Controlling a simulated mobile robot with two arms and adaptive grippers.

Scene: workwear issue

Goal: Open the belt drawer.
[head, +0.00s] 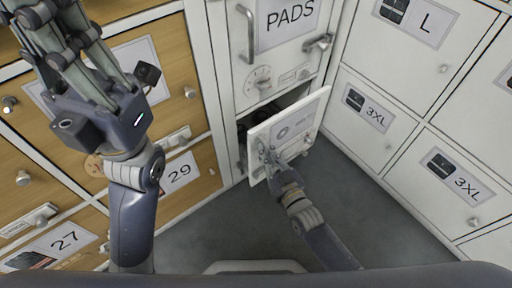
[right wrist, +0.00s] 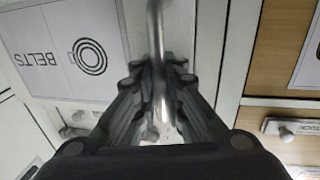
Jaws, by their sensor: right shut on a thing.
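The belt drawer's white front (head: 313,112) stands out from the cabinet in the head view, with a dark gap and dark contents behind it, so the drawer is partly open. Its label reads BELTS (right wrist: 40,58) beside a coiled-belt picture in the right wrist view. My right gripper (head: 270,162) is at the left side of this front. In the right wrist view it is shut on the metal bar handle (right wrist: 157,40), which runs between the fingers. My left gripper (head: 66,22) is raised at the upper left, its fingers apart and empty, away from the drawer.
Above the drawer is a white PADS door (head: 285,55) with a bar handle and a latch. White lockers marked L and 3XL (head: 368,108) stand on the right. Wooden lockers, including 27 and 29 (head: 180,175), stand on the left. Grey floor (head: 340,195) is clear in front.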

